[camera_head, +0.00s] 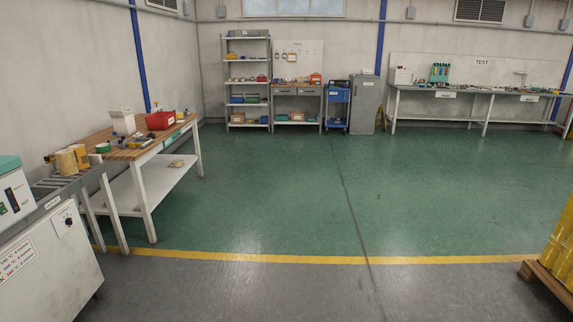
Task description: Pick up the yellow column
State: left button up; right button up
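A stack of tall yellow pieces (562,245) stands on a wooden pallet (546,286) at the right edge, cut off by the frame. I cannot tell whether one of these is the yellow column. Tan-yellow rolls (67,162) stand upright on the grey roller conveyor (85,181) at the left. Neither of my grippers shows in the head view.
A white machine (45,265) fills the lower left. A wooden-topped workbench (150,140) holds a red bin (160,120) and tools. Shelves (248,80), a blue cart (337,108) and a test bench (470,90) line the back. The green floor (290,190) is clear.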

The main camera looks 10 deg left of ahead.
aim_at(81, 152)
jog(key=u, duration=0.4)
jog(key=i, duration=2.3)
jog(key=u, duration=1.4)
jog(key=i, duration=1.2)
jog(key=u, duration=0.5)
